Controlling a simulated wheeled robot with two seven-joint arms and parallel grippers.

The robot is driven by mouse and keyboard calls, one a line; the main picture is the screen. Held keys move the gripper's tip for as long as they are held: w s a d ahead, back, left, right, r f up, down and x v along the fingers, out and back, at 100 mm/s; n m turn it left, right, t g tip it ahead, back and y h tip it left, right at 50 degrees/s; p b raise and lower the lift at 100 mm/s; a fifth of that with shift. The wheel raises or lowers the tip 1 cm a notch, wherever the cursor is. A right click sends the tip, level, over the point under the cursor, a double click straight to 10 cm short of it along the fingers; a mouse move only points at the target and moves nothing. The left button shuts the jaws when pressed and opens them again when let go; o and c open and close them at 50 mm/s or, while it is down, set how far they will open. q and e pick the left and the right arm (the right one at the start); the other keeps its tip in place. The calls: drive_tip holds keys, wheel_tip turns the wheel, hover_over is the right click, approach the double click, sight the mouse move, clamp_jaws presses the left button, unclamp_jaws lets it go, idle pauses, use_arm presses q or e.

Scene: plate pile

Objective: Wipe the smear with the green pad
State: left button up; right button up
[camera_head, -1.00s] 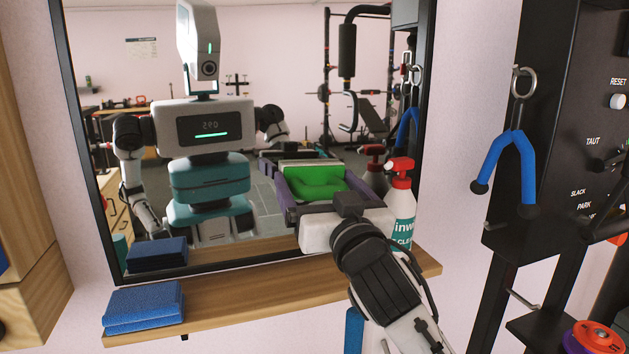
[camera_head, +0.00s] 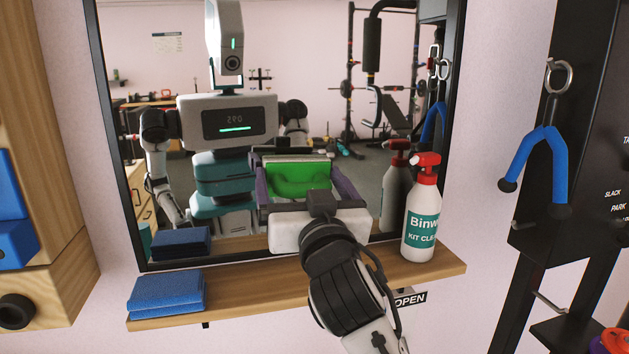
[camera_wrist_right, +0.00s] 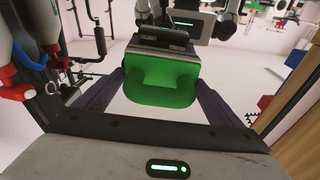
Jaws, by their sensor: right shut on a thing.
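My right gripper (camera_head: 303,184) has purple fingers and is shut on the green pad (camera_head: 299,170). It holds the pad in front of the lower middle of the mirror (camera_head: 310,30). The right wrist view also shows the pad (camera_wrist_right: 160,85) between the fingers, its green grip toward the camera. I cannot tell whether the pad's far face touches the glass. I cannot make out a smear; the pad and gripper cover part of the glass. My left gripper is not directly in view; the mirror shows a reflection of my body and arms.
A wooden shelf (camera_head: 235,294) runs under the mirror. Folded blue cloths (camera_head: 166,292) lie at its left end. A white spray bottle with a red top (camera_head: 422,215) stands at its right. A blue-handled hook attachment (camera_head: 538,165) hangs farther right. Wooden storage (camera_head: 45,100) stands at left.

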sight(299, 191)
use_arm(q)
drive_tip(key=shift+w, duration=0.25)
use_arm(e)
drive_tip(key=shift+s+a, duration=0.1)
drive_tip(key=shift+a, duration=0.5)
use_arm(q)
drive_tip(key=shift+r, duration=0.1)
use_arm(e)
drive_tip(key=shift+s, duration=0.1)
drive_tip(key=v, duration=0.2)
drive_tip(key=p+v, duration=0.1)
drive_tip(key=v, duration=0.1)
drive_tip(key=shift+d+r, duration=0.1)
drive_tip(key=shift+r, duration=0.2)
drive_tip(key=shift+v, duration=0.85)
use_arm(q)
drive_tip(key=shift+s+r, duration=0.3)
drive_tip(key=shift+r, duration=0.1)
use_arm(e)
drive_tip(key=shift+r, duration=0.1)
drive_tip(key=shift+d, duration=0.1)
use_arm(q)
drive_tip(key=shift+w+r, duration=0.35)
drive_tip(key=shift+w, duration=0.05)
use_arm(e)
drive_tip(key=shift+r+v, duration=0.2)
drive_tip(key=shift+v, duration=1.3)
